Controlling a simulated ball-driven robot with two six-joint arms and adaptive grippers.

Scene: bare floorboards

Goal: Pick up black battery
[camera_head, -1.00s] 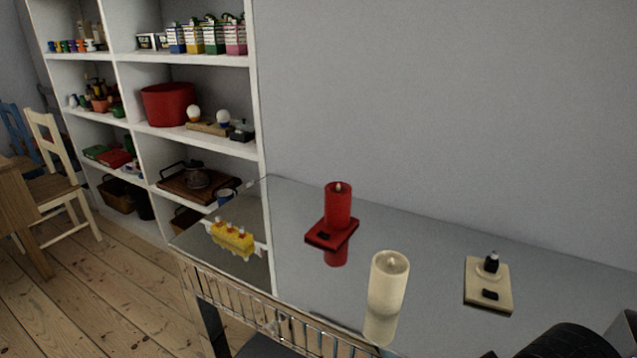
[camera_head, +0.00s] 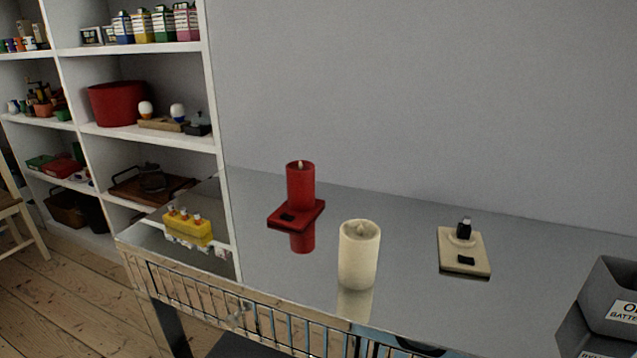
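I cannot make out a clear black battery. A small black upright piece (camera_head: 464,228) sits on a pale ring on a cream board (camera_head: 450,255) at the right of the shiny table. A small black flat piece (camera_head: 466,261) lies on the same board, nearer the front. Whether either is a battery, I cannot tell. A grey bin (camera_head: 592,300) at the right edge has a partly cut-off label that seems to read "BATT"; its inside is not clearly shown. Neither gripper is in view.
On the table (camera_head: 400,215) stand a cream candle (camera_head: 358,255), a red candle (camera_head: 300,185) on a red base (camera_head: 284,217), and a yellow block with knobs (camera_head: 188,226). A wire rail (camera_head: 230,312) runs along its front. White shelves (camera_head: 214,100) stand behind left.

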